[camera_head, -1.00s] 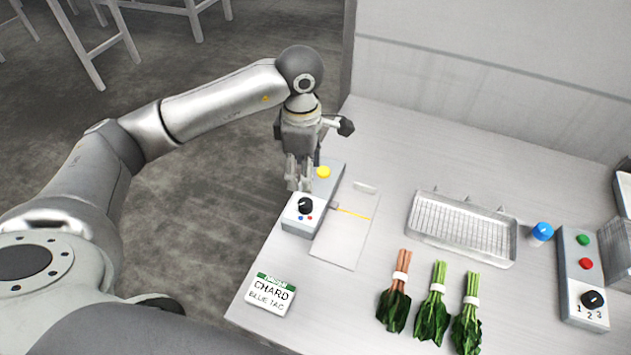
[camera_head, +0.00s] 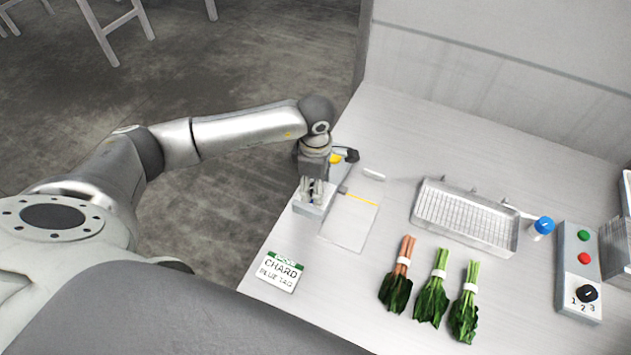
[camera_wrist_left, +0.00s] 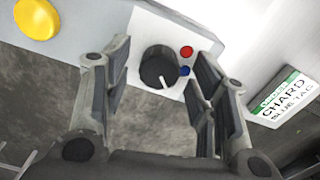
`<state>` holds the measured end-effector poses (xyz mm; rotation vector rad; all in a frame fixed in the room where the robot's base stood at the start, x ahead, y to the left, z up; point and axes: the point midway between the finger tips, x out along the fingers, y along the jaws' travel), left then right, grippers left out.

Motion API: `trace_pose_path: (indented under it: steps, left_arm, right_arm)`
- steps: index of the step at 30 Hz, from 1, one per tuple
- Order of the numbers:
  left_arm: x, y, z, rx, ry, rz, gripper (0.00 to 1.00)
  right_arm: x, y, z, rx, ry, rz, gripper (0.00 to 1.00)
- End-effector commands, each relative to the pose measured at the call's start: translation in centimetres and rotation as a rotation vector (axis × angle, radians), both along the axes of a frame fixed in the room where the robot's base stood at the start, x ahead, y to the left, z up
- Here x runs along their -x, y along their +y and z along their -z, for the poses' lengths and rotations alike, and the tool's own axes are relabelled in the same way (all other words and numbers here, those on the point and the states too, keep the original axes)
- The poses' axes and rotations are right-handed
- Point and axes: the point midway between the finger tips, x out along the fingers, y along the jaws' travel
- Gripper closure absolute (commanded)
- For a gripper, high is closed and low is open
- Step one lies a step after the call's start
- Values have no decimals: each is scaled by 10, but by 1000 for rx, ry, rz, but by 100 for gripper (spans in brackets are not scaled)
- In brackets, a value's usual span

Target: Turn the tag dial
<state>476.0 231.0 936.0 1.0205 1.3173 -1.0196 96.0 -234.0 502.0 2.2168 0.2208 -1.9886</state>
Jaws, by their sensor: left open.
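The tag dial (camera_wrist_left: 159,67) is a black knob with a white pointer mark on a pale panel. A red dot (camera_wrist_left: 186,51) and a blue dot (camera_wrist_left: 184,71) sit beside it. My left gripper (camera_wrist_left: 155,90) is open, with one finger on each side of the dial; I cannot tell if either touches it. In the head view my left gripper (camera_head: 313,197) points down over the tag box (camera_head: 302,209) and mostly hides the dial. A card (camera_head: 279,271) reading CHARD, BLUE TAG lies on the counter; it also shows in the left wrist view (camera_wrist_left: 285,98). My right gripper is not in view.
A yellow button (camera_wrist_left: 37,18) is on the same box. A pale plate (camera_head: 348,226) with a yellow line lies beside it. A wire-rack tray (camera_head: 466,218), three bunches of greens (camera_head: 432,299), a blue-capped container (camera_head: 543,226) and a numbered-dial control box (camera_head: 578,270) stand further right.

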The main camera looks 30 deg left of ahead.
Motion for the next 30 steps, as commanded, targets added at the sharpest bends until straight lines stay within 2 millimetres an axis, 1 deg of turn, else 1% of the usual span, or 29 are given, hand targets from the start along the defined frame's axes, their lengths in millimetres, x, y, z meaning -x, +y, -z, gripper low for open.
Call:
trace_pose_path:
  steps: [3, 12, 14, 23, 30]
  left_arm:
    - [0, 0, 0, 0, 0, 0, 48]
    - [0, 0, -1, 0, 0, 0, 87]
    - [0, 0, -1, 0, 0, 0, 93]
    - [-1, 0, 0, -1, -1, -46, 93]
    - [-1, 0, 2, 1, -2, -192, 93]
  right_arm:
    - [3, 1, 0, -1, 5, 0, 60]
    - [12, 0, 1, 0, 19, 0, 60]
    - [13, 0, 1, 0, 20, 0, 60]
    - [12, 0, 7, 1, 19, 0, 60]
    - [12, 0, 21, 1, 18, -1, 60]
